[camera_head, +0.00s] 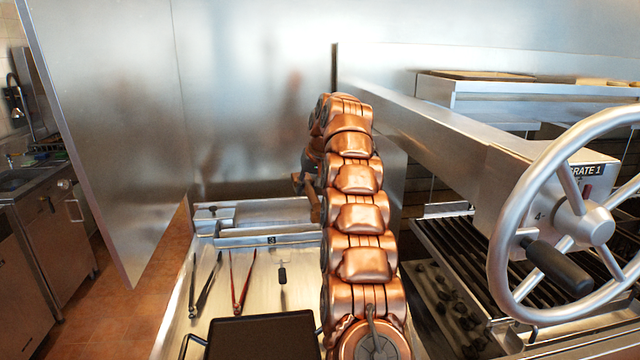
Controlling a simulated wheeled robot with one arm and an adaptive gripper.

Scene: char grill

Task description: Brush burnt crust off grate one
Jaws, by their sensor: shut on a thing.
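My gripper (309,178) is at the far end of my copper-coloured arm, left of the grill, and mostly hidden behind the arm. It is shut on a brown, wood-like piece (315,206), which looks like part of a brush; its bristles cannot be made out. Grate one (462,262) is a dark slatted grate at the right, below the box with the "GRATE 1" label (586,169). The gripper and the brown piece are apart from the grate, over the back of the steel counter. Burnt crust on the slats cannot be told at this size.
A large handwheel (597,226) with a black handle stands in front of grate one. The steel counter (262,262) holds red tongs (242,285), dark tongs (207,286) and a black tray (262,338). A steel beam (430,120) runs above the grate.

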